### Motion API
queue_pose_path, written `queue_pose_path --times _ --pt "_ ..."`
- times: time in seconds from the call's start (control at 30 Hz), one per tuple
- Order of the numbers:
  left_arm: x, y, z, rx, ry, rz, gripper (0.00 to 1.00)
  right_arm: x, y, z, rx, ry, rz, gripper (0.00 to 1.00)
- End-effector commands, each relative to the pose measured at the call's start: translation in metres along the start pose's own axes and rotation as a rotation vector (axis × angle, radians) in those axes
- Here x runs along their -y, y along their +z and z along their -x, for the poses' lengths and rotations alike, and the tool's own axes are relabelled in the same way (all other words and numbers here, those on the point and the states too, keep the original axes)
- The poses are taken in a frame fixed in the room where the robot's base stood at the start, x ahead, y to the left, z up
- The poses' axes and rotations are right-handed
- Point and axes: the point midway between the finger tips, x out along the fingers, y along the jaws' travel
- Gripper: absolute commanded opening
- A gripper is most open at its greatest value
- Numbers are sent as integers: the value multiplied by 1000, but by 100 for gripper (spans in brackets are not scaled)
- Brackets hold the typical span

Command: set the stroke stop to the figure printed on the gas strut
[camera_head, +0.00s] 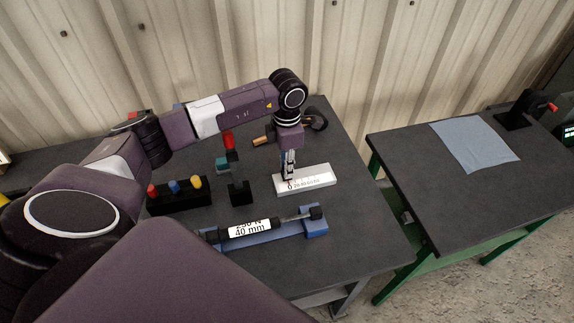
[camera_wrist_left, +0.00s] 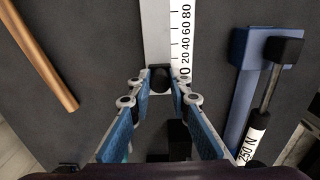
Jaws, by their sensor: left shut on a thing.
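The stroke stop (camera_head: 318,176) is a white bar with a printed scale on the dark bench; in the left wrist view (camera_wrist_left: 157,30) the figures 20, 40, 60 and 80 run away from me. My left gripper (camera_head: 289,172) points down at its left end, shut on a dark slider knob (camera_wrist_left: 161,79) near the zero end. A red mark shows below the fingers in the head view. The gas strut (camera_head: 288,219) lies in a blue cradle in front; its white label (camera_head: 249,229) reads 250 N, partly cut off, and 40 mm. My right gripper is not in view.
A black rack (camera_head: 180,200) with red, blue and yellow-topped items stands left. A black block (camera_head: 240,192) and a red-handled tool (camera_head: 229,143) stand nearer the stop. A wooden-handled hammer (camera_head: 263,140) lies behind. A second table (camera_head: 440,185) with a grey cloth (camera_head: 475,146) is right.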

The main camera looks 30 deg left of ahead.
Motion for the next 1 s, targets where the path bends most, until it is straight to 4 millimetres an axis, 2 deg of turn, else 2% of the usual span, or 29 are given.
queue_pose_path --times 0.23,0.4,0.53,0.83,0.87,1.0 --pt "0 3 -1 2 1 0 0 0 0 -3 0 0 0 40" --pt "0 28 -4 6 1 -1 0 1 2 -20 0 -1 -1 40" --pt "0 40 -1 5 1 -1 0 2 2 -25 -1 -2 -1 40" --pt "-1 41 1 2 1 0 0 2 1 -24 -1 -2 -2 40" --pt "-1 41 1 2 1 0 20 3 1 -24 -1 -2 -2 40" --pt "0 40 1 2 1 0 35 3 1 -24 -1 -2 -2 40"
